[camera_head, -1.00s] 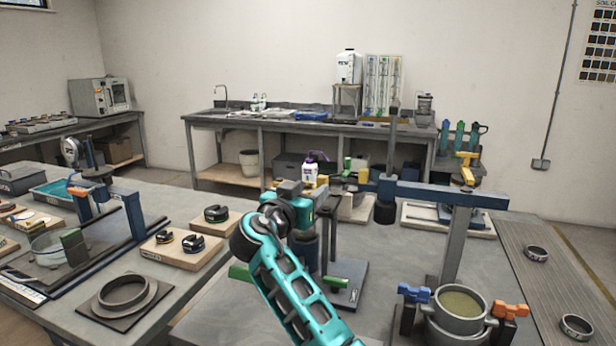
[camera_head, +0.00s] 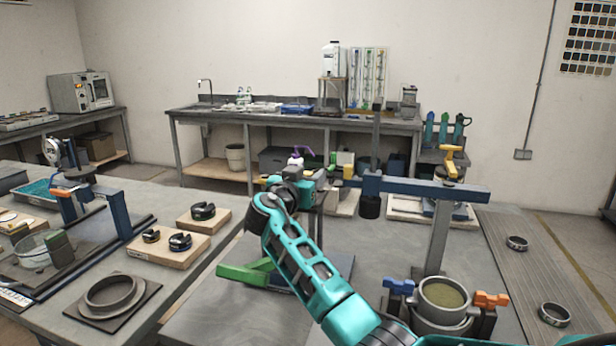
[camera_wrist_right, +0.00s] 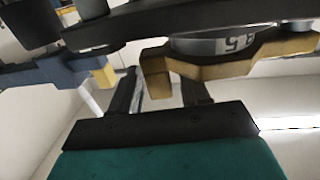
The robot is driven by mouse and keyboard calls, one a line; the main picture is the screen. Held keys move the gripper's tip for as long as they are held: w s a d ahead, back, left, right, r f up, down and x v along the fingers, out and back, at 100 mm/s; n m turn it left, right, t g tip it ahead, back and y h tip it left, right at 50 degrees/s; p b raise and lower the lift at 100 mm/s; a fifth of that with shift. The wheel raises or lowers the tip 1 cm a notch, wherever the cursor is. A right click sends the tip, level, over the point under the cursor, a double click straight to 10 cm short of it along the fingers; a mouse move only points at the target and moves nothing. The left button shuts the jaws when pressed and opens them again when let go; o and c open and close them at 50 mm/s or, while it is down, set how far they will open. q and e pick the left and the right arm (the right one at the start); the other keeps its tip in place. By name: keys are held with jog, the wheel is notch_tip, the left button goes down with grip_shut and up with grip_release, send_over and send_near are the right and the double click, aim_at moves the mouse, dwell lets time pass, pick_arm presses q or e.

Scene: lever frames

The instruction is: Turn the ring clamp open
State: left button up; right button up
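My right gripper (camera_head: 322,178) is at the end of the teal arm, in the middle of the head view, above the grey table. In the right wrist view its two dark fingers (camera_wrist_right: 163,92) stand apart, with an ochre lever (camera_wrist_right: 205,62) close by their tips. A pale ring marked "5" (camera_wrist_right: 212,43) sits against that lever. I cannot tell whether the fingers touch it. In the head view a round pot clamp (camera_head: 445,298) with a blue handle (camera_head: 398,287) and an orange handle (camera_head: 490,299) stands at the lower right. My left gripper is out of view.
A green handle (camera_head: 243,275) lies left of my arm. Two loose rings lie on the ribbed board (camera_head: 530,270) at right.

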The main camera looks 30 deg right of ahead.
grip_shut()
dwell(0.4)
